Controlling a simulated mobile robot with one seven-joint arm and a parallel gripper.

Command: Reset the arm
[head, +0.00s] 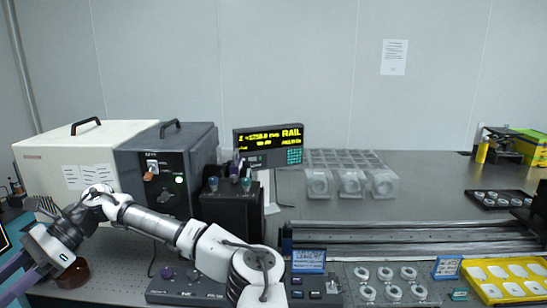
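My white arm (170,226) reaches from the bottom middle toward the lower left, above the table (440,180). My gripper (17,276) is at the lower left corner, pointing down and left. Its two purple-grey fingers look spread apart, with nothing visible between them. The fingertips run to the left edge of the picture and are cut off. A dark brown round dish (73,273) lies just right of the gripper, apart from it.
A cream box (60,165) and a dark grey box (190,145) stand behind the arm. A lit display (268,145) stands right of them. Long rails (410,240), ring mounts (385,272) and a yellow tray (505,278) fill the right front. The table's back right middle is clear.

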